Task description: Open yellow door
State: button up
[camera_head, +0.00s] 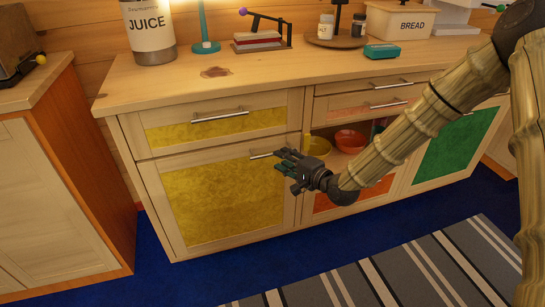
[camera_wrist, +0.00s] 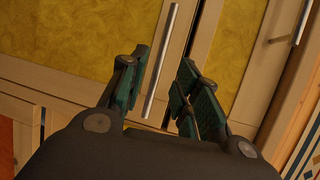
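The yellow door (camera_head: 220,200) is the lower left cabinet front, a yellow panel in a light wood frame. It looks closed, flush with the cabinet. Its metal bar handle (camera_wrist: 160,65) sits near its top right corner; in the head view my gripper partly covers the handle (camera_head: 262,155). My gripper (camera_head: 284,160) is in front of that corner. In the wrist view my gripper (camera_wrist: 164,62) is open, with one finger on each side of the handle bar and a gap to both. How far the fingertips reach past the bar is unclear. The yellow door panel fills the wrist view's left (camera_wrist: 75,35).
A yellow drawer (camera_head: 215,127) with its own handle is above the door. An open shelf with a yellow bowl (camera_head: 316,146) and red bowl (camera_head: 350,141) lies right of it. An orange-sided cabinet (camera_head: 95,170) stands at left. Blue floor (camera_head: 240,272) is clear before the door.

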jog(key=shift+b+x, duration=0.55)
jog(key=shift+x, duration=2.5)
grip_shut()
